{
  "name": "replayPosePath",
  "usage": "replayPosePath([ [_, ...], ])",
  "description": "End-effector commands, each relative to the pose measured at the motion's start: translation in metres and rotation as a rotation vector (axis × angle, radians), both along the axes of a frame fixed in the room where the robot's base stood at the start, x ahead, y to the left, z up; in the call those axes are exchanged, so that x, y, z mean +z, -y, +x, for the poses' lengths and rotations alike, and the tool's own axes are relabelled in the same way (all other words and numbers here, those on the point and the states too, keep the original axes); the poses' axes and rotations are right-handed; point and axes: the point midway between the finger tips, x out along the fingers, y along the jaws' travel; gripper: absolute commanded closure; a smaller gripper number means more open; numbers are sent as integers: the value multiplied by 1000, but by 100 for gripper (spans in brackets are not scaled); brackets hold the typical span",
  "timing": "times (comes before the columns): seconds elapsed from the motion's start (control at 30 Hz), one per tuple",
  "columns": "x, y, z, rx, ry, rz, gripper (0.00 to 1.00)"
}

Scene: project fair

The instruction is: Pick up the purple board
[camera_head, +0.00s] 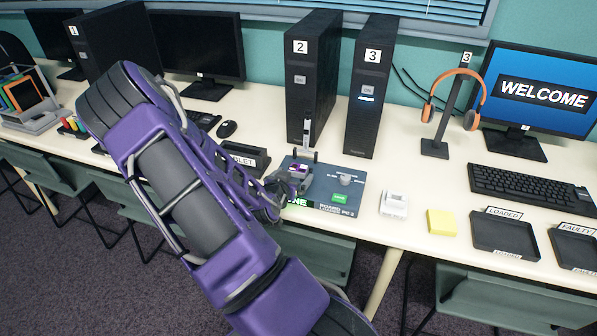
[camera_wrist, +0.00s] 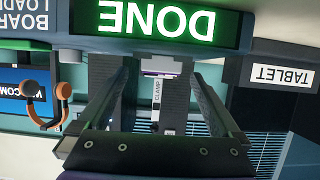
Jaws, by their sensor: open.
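The purple board (camera_head: 297,168) is a small piece in the fixture on the dark loading station (camera_head: 335,200), partly hidden by my gripper (camera_head: 290,182). In the wrist view, which is upside down, a pale and purple edge of the board (camera_wrist: 160,73) shows by a part labelled CLAMP (camera_wrist: 157,95). My gripper's open fingers (camera_wrist: 161,78) appear on either side of it, with a gap between them. I cannot tell whether they touch it. A lit green DONE panel (camera_wrist: 157,20) is on the station.
Towers 2 (camera_head: 312,75) and 3 (camera_head: 370,85) stand behind the station. A TABLET stand (camera_head: 245,160) is left. A small white block (camera_head: 394,205), yellow pad (camera_head: 441,222), LOADED tray (camera_head: 505,235) and FAULTY tray (camera_head: 575,246) lie right. A headphone stand (camera_head: 436,147) is behind these.

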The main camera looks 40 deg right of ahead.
Motion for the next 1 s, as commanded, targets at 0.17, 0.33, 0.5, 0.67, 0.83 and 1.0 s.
replayPosePath([
  [0.17, -11, 22, 13, -1, 1, -2, 0],
  [0.33, -14, 30, 17, -1, 0, -1, 0],
  [0.5, -14, 29, 17, 0, 0, -1, 0],
  [0.67, -14, 29, 17, 0, 0, -1, 27],
  [0.83, -13, 29, 17, 0, 0, -1, 58],
  [1.0, -13, 29, 17, 0, 0, -1, 88],
])
